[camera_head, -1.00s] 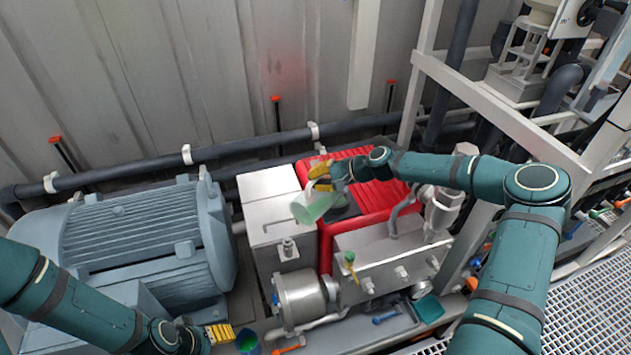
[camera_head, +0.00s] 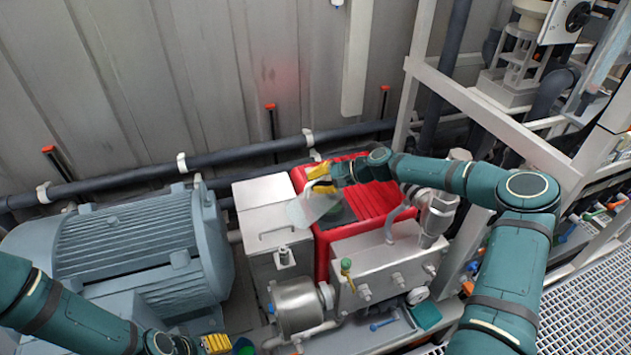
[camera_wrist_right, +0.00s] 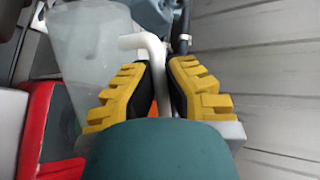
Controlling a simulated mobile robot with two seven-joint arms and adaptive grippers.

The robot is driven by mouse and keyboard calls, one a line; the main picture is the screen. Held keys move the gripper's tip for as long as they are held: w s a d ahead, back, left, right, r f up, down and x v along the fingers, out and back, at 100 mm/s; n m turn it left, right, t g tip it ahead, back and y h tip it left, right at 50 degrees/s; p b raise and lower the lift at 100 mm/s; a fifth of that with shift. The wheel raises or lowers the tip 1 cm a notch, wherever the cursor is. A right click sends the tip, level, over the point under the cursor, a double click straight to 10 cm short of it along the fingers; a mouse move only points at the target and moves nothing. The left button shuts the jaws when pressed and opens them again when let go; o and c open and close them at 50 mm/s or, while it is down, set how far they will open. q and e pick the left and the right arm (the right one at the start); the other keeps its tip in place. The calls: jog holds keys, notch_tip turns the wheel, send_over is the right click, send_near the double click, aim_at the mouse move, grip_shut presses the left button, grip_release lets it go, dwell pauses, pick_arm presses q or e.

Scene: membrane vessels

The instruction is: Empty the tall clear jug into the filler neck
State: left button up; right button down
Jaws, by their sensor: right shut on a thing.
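The tall clear jug (camera_head: 312,208) is tilted, with its mouth toward the lower left, above the pale grey box and the edge of the red unit. My right gripper (camera_head: 322,178) is shut on the jug's white handle. In the right wrist view the handle sits between the yellow fingers (camera_wrist_right: 160,90), and the cloudy jug (camera_wrist_right: 88,50) is left of them. No coloured liquid shows in it. A short metal neck (camera_head: 284,256) stands below the jug; I cannot tell whether it is the filler neck. My left gripper (camera_head: 216,343) is at the bottom edge, its jaws unclear.
A ribbed grey motor (camera_head: 140,240) fills the left. The pale grey box (camera_head: 265,195) and red unit (camera_head: 385,205) stand in the middle. A metal block with fittings (camera_head: 390,262) is in front. A pale frame (camera_head: 480,105) is at right.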

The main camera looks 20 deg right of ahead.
jog(key=shift+w+d+r+m+y, duration=0.25)
jog(key=shift+w+d+r+y, duration=0.05)
jog(key=shift+d, duration=0.2)
jog(key=shift+w+d+r+m+y, duration=0.25)
jog(key=shift+d+y, duration=0.05)
jog(key=shift+d, duration=0.2)
dwell(1.6)
